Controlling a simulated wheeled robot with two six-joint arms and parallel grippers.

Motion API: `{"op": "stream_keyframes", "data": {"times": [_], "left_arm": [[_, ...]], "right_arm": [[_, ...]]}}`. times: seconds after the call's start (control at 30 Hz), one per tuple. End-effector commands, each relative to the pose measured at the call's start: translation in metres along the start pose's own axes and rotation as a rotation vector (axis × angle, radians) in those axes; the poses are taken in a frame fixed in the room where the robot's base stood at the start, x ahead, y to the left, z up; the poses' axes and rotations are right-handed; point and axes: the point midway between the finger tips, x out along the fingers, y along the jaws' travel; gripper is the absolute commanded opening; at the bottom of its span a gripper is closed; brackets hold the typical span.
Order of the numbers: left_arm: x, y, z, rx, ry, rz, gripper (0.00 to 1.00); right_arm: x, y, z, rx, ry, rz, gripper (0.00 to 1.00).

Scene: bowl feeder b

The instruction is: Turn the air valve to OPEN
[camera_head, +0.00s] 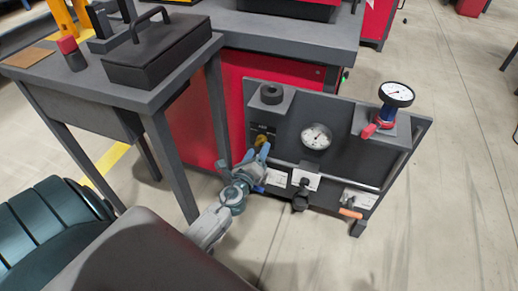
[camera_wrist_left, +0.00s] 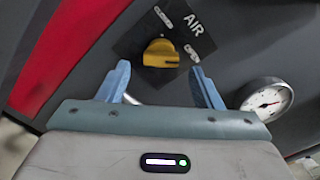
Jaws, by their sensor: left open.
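The air valve's yellow knob (camera_wrist_left: 161,53) shows in the left wrist view on a dark plate marked AIR (camera_wrist_left: 197,38). In the head view the yellow knob (camera_head: 260,141) is partly hidden by my left gripper (camera_head: 258,158). My left gripper's blue fingers also show in the left wrist view (camera_wrist_left: 162,88). They are open, one to each side below the knob in the picture, with nothing between them. The fingers appear apart from the knob. My right gripper is not in view.
The grey panel (camera_head: 340,150) carries a white gauge (camera_head: 316,136), an upper gauge (camera_head: 396,94) with a red lever (camera_head: 371,130), and an orange handle (camera_head: 351,213) at lower right. A grey table (camera_head: 115,92) with a black box (camera_head: 157,50) stands left. Floor right of the panel is clear.

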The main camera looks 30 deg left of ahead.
Motion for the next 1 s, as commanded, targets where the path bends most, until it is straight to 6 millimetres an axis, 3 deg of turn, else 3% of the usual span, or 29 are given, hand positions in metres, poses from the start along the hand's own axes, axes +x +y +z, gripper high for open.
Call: {"op": "stream_keyframes", "data": {"times": [0.2,0.43,1.0], "left_arm": [[-0.046,0.002,-0.002,0.0,0.002,0.002,0.59],[-0.079,0.001,-0.002,-0.001,0.002,0.002,0.59],[-0.087,0.0,-0.001,0.0,0.0,0.0,0.59]], "right_arm": [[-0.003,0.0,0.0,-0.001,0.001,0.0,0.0],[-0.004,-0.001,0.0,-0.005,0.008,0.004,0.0],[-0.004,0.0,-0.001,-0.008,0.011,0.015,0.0]]}}
